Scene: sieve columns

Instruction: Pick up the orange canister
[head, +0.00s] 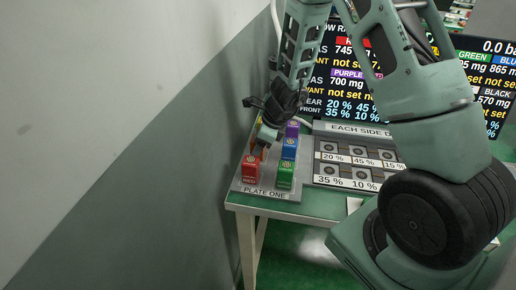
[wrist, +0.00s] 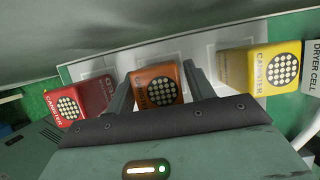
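The orange canister (wrist: 157,88) stands between my two fingers in the wrist view, its dotted top facing the camera. In the head view only a small part of the orange canister (head: 256,151) shows, behind my gripper (head: 262,142). In the wrist view my gripper (wrist: 158,80) is open around the orange canister, with one finger close on each side. Any contact between fingers and canister is too close to tell. The canister appears to be at plate level, in the row between the red canister (wrist: 80,101) and the yellow canister (wrist: 262,70).
Green (head: 285,174), blue (head: 289,149) and purple (head: 292,130) canisters stand in the right column of Plate One (head: 264,193). A panel with percentage labels (head: 355,128) lies to the right. A wall (head: 190,130) stands close on the left. Screens (head: 345,75) stand behind.

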